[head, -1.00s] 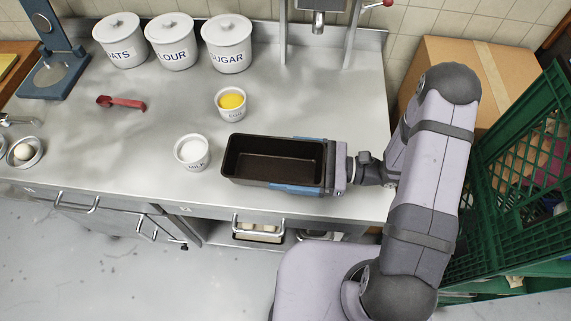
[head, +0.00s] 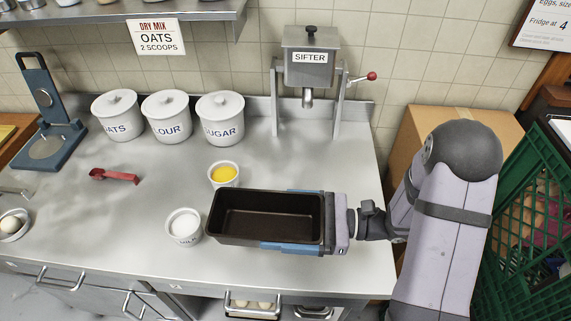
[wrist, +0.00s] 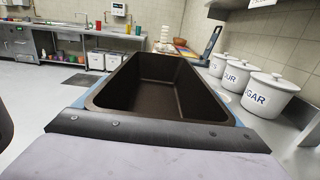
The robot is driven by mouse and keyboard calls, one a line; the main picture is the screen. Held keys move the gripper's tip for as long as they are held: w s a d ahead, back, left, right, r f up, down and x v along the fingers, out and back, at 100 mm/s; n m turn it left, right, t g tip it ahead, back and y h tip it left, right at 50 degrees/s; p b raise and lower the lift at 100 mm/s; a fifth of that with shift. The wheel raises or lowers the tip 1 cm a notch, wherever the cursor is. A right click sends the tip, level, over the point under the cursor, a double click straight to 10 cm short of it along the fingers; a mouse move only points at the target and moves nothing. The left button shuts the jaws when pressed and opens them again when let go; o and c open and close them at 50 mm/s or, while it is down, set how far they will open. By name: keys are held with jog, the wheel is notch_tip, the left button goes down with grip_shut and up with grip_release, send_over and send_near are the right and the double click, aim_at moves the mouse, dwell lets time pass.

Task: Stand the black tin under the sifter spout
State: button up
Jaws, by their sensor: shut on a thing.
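The black tin (head: 262,231) is a long, empty, open-topped loaf tin, held level. My gripper (head: 279,219) is shut on it from the right, with a blue finger along each long side. The tin seems to be a little above the counter's front part. It also fills the middle of the wrist view (wrist: 155,95). The sifter (head: 311,60) is a grey hopper on two legs against the back wall. Its spout (head: 308,98) points down over bare counter, behind and slightly right of the tin.
A cup of yellow egg (head: 224,174) stands just behind the tin and a milk cup (head: 184,226) close to its left end. Lidded oats, flour and sugar jars (head: 220,119) stand left of the sifter. A red scoop (head: 113,176) lies further left. Counter (head: 297,158) before the sifter is clear.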

dwell(0.3)
jog(key=w+d+m+t+h+b, duration=0.1)
jog(key=w+d+m+t+b, duration=0.1)
jog(key=w, duration=0.8)
jog(key=w+d+f+m+t+h+b, duration=0.1)
jog(key=w+d+m+t+h+b, duration=0.1)
jog(key=w+t, duration=0.4)
jog(key=w+d+f+m+t+h+b, duration=0.1)
jog(key=w+d+m+t+h+b, duration=0.1)
jog(key=w, duration=1.2)
jog(key=d+m+t+b, duration=0.1)
jog(key=m+t, duration=0.1)
jog(key=shift+w+m+b, duration=0.35)
jog(key=shift+m+b, duration=0.05)
jog(key=shift+f, duration=0.1)
jog(key=shift+f+b, duration=1.8)
jog(key=shift+f, duration=1.45)
jog(key=shift+f+b, duration=0.55)
jog(key=shift+f, duration=0.05)
jog(key=o, duration=1)
jog(key=shift+o, duration=0.6)
jog(key=shift+s, duration=0.1)
